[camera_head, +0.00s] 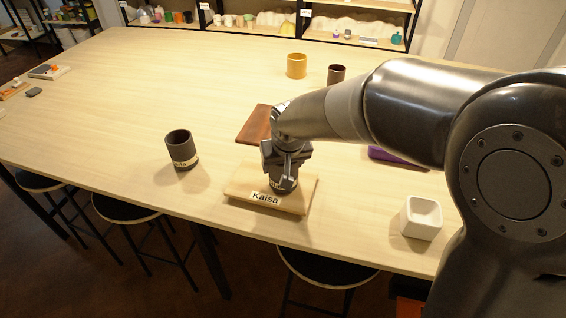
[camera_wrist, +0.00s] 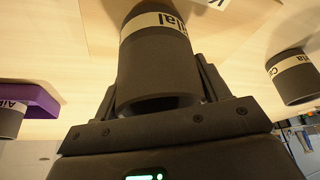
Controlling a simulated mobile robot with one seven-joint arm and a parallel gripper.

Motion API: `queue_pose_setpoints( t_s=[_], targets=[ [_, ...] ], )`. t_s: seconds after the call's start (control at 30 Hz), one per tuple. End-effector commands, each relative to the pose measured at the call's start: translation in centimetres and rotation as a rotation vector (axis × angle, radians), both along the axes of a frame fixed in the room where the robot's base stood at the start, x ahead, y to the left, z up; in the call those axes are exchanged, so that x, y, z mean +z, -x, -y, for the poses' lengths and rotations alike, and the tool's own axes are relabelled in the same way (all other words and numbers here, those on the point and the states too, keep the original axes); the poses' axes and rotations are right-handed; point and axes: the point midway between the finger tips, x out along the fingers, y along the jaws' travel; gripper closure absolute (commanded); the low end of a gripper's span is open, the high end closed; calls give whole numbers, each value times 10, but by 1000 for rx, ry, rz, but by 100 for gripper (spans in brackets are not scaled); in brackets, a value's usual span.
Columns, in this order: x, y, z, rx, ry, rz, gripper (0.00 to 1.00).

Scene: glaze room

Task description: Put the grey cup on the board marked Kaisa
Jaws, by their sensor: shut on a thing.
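The light wooden board marked Kaisa (camera_head: 240,186) lies near the front edge of the table, its label facing front. My gripper (camera_head: 285,160) is over this board and shut on a dark grey cup (camera_wrist: 160,65). In the wrist view the cup fills the space between the fingers and shows a pale band with partly hidden lettering. In the head view the cup's lower part (camera_head: 286,185) shows below my gripper, at the board's top. I cannot tell whether its base touches the board. My gripper hides much of the cup.
Another dark cup with a pale label (camera_head: 181,150) stands left of the board. A reddish-brown board (camera_head: 254,124) lies behind, and a purple board (camera_head: 385,156) behind right. A white square bowl (camera_head: 421,218) stands right. A yellow cup (camera_head: 296,66) and brown cup (camera_head: 336,74) stand farther back.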

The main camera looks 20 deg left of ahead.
Motion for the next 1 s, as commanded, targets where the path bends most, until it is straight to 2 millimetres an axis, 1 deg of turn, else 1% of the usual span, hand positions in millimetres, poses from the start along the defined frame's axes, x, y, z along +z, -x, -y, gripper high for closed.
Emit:
queue_pose_setpoints(
  t_s=[0.13,0.17,0.4,0.63,0.73,0.87,1.0],
  targets=[
    [-3,0,0,0,0,0,61],
    [-3,0,0,0,1,0,29],
    [-3,0,0,0,0,0,10],
    [-2,0,0,0,0,0,10],
    [3,0,0,-1,-1,2,10],
    [19,5,4,-1,-2,5,10],
    [45,14,9,-3,-2,6,10]
  ],
)
